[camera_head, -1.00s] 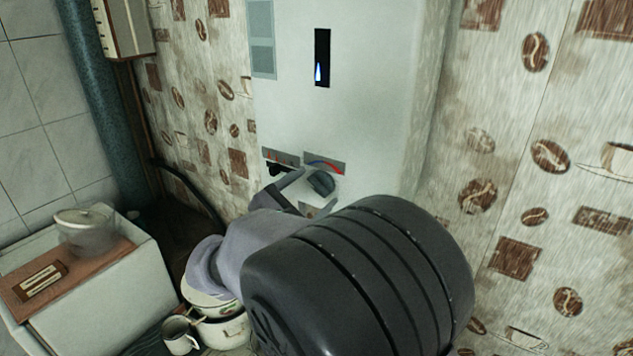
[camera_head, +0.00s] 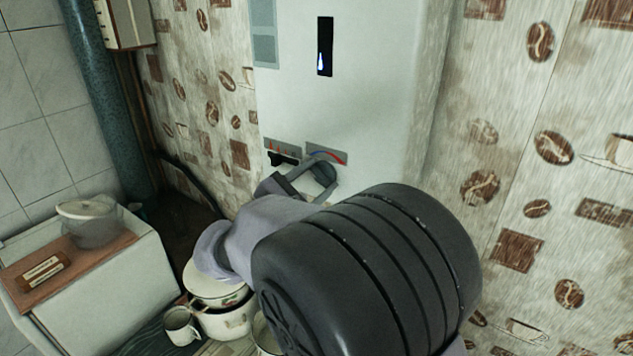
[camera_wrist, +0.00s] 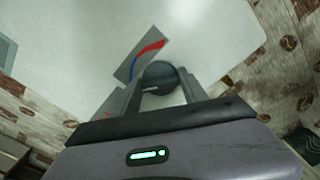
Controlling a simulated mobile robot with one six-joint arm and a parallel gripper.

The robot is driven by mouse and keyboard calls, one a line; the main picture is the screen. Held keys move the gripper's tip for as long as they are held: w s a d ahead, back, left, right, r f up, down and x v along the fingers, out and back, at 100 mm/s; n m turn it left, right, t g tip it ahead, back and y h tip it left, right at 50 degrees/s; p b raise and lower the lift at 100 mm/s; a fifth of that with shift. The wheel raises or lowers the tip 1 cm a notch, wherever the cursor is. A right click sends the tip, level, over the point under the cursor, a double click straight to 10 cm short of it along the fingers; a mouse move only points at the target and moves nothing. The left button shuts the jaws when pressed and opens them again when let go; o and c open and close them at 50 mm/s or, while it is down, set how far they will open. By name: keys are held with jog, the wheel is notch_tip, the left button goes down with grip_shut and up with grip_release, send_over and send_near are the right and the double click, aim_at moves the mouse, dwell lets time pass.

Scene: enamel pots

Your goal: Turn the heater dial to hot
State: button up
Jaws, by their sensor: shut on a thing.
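The white heater (camera_head: 375,75) hangs on the wall, with a small blue flame in its dark window (camera_head: 324,47). Its round dark grey dial (camera_head: 323,172) sits below a label with a blue-to-red arc (camera_head: 327,154). In the wrist view the dial (camera_wrist: 160,73) is between the two fingers of my gripper (camera_wrist: 160,88), beside the blue-and-red arc (camera_wrist: 141,59). My gripper (camera_head: 312,184) is shut on the dial. My arm hides the lower front of the heater. The dial's pointer mark cannot be made out.
A second label (camera_head: 282,148) with a black slider (camera_head: 283,159) is just left of the dial. Below stand enamel pots (camera_head: 226,318) and a mug (camera_head: 181,325). A white cabinet (camera_head: 105,285) at left carries a lidded pot (camera_head: 90,222).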

jog(key=m+b, duration=0.1)
jog(key=b, duration=0.3)
jog(key=shift+f+m, duration=0.4)
jog(key=m+b, duration=0.2)
jog(key=b, duration=0.2)
jog(key=shift+f+m+b, duration=0.1)
jog(key=shift+m+b, duration=0.25)
jog(key=shift+m, duration=0.05)
jog(key=m+b, duration=0.3)
jog(key=b, duration=0.2)
jog(key=shift+m+b, duration=0.3)
jog(key=shift+b, duration=0.1)
jog(key=m+b, duration=0.3)
jog(key=b, duration=0.2)
jog(key=shift+m, duration=0.3)
jog(key=m+b, duration=0.5)
jog(key=b, duration=0.1)
jog(key=m+b, duration=0.3)
jog(key=shift+m, duration=0.4)
jog(key=shift+m+b, duration=1)
jog(key=shift+m, duration=0.2)
jog(key=shift+r, duration=0.2)
